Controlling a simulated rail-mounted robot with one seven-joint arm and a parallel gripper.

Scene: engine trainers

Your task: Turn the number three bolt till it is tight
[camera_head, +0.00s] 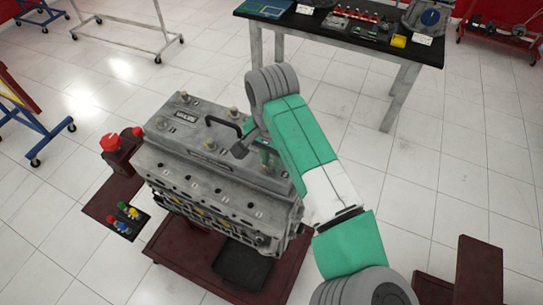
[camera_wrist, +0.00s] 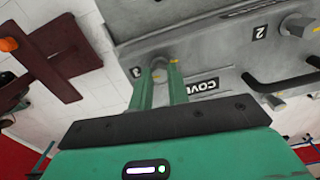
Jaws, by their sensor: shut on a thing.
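The engine's grey valve cover (camera_head: 190,135) carries several bolts and a black handle (camera_head: 224,124). In the wrist view, my gripper (camera_wrist: 159,68) has its two green fingers on either side of a grey bolt head (camera_wrist: 159,74) at the cover's edge, touching it. Another bolt (camera_wrist: 298,25) stands next to the label "2". In the head view, my gripper (camera_head: 264,155) is at the cover's right end, and my wrist partly hides it and the bolt there.
The engine block (camera_head: 207,188) stands on a dark red stand (camera_head: 168,249). A red knob (camera_head: 109,142) and small coloured knobs (camera_head: 124,214) are at its left. A black-topped workbench (camera_head: 330,32) with parts stands behind. The handle rises close to my gripper.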

